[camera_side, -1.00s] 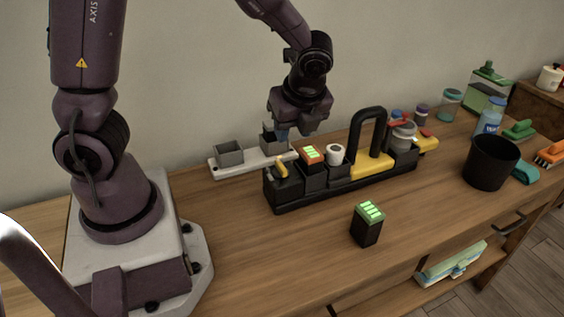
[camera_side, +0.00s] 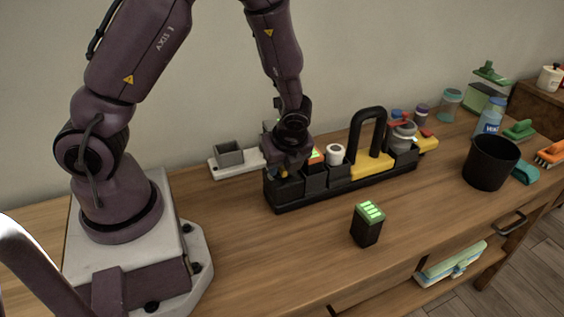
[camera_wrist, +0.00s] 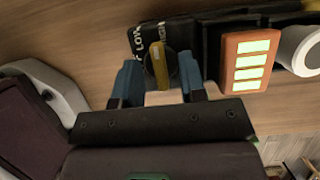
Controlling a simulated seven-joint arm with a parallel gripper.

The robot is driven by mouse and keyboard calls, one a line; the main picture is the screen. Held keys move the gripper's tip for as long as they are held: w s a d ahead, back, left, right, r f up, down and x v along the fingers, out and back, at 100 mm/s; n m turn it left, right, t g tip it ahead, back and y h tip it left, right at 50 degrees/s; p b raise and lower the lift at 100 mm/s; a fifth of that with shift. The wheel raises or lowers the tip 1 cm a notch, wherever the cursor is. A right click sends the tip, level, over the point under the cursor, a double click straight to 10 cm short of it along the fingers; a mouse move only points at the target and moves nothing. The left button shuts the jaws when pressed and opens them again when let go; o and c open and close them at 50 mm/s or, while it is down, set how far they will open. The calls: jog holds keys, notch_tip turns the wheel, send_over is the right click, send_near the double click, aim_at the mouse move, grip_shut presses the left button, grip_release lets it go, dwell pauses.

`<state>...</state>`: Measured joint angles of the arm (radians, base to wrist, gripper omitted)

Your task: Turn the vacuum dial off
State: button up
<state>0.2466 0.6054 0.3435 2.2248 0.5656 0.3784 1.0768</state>
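The vacuum dial is a yellow knob (camera_wrist: 159,66) on a black box (camera_wrist: 140,37) with LOW lettered on the left and a partly hidden word on the right. In the wrist view the knob's long side runs nearly up and down. My gripper (camera_wrist: 160,75) is open, with one blue finger on each side of the knob and gaps visible between. In the side view my gripper (camera_side: 287,168) is low over the left end of the black holder (camera_side: 330,198) and mostly hides the dial.
Right of the dial stand an orange block with green bars (camera_wrist: 249,62), a white roll (camera_side: 335,154) and a yellow part with a black loop handle (camera_side: 372,166). A small black block with green bars (camera_side: 367,224) and a black bin (camera_side: 490,163) stand apart.

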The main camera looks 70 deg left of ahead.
grip_shut()
jog(key=shift+n, duration=0.3)
jog(key=n+g, duration=0.1)
jog(key=n, duration=0.3)
jog(key=shift+w+g, duration=0.1)
jog(key=shift+g, duration=0.3)
jog(key=n, duration=0.2)
jog(key=n+g+h, duration=0.1)
jog(key=n, duration=0.1)
jog(key=shift+w+a+n+g, duration=0.1)
jog(key=shift+a+n+g, duration=0.05)
jog(key=shift+n+g, duration=0.2)
jog(key=n+h, duration=0.1)
jog(key=n, duration=0.1)
jog(key=n+g, duration=0.1)
jog(key=n, duration=0.1)
jog(key=shift+f+n+h, duration=0.1)
jog(key=shift+n+h, duration=0.25)
jog(key=shift+h, duration=0.05)
jog(key=shift+a+n+h, duration=0.1)
jog(key=shift+n+h, duration=0.7)
jog(key=shift+n, duration=1.1)
